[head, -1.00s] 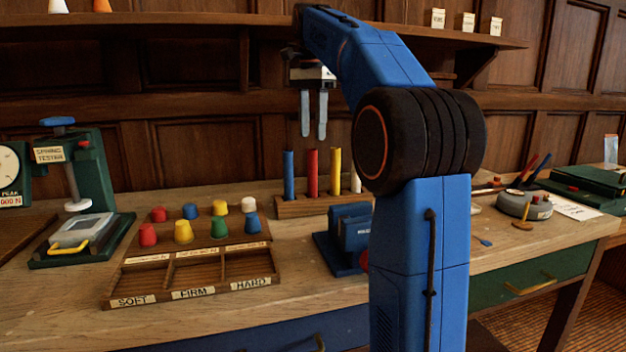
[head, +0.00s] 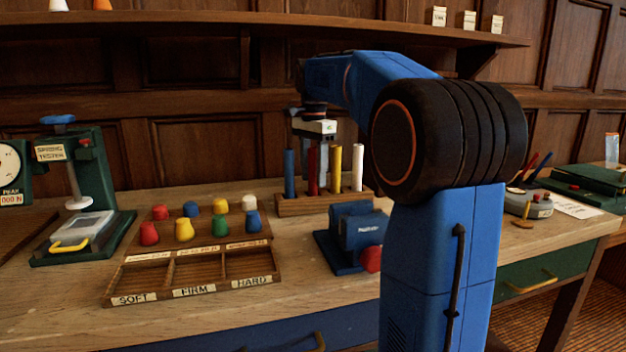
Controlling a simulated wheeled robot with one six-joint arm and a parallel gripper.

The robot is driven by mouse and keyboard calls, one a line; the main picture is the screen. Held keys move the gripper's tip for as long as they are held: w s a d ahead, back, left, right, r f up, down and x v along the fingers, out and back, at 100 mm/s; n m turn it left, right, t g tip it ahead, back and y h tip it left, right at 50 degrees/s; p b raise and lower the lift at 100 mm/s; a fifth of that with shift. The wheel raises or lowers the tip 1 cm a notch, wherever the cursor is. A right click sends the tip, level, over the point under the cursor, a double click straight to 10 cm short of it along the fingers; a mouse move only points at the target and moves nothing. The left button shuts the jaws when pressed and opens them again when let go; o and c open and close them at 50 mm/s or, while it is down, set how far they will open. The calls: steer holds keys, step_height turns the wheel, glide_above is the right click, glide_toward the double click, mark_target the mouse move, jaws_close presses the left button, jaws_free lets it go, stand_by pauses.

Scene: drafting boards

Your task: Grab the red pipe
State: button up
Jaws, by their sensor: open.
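The red pipe (head: 312,183) stands upright in a wooden rack (head: 292,207), between a blue pipe (head: 290,172) and a yellow pipe (head: 335,170). A white pipe (head: 357,167) stands at the right end. My gripper (head: 315,176) points down at the red pipe, its fingers overlapping the pipe's upper part in the picture. The jaws are open. The pipe's upper part is partly hidden by the fingers and darkened. I cannot tell whether the fingers straddle the pipe or touch it.
A blue device (head: 352,232) with a red knob stands just before the rack. A wooden tray (head: 190,262) with several coloured caps and labelled compartments lies to the left. A green spring tester (head: 85,185) stands farther left. A shelf (head: 250,22) runs along the wall above.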

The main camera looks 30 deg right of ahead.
steer(key=shift+f, duration=1.2)
jaws_close()
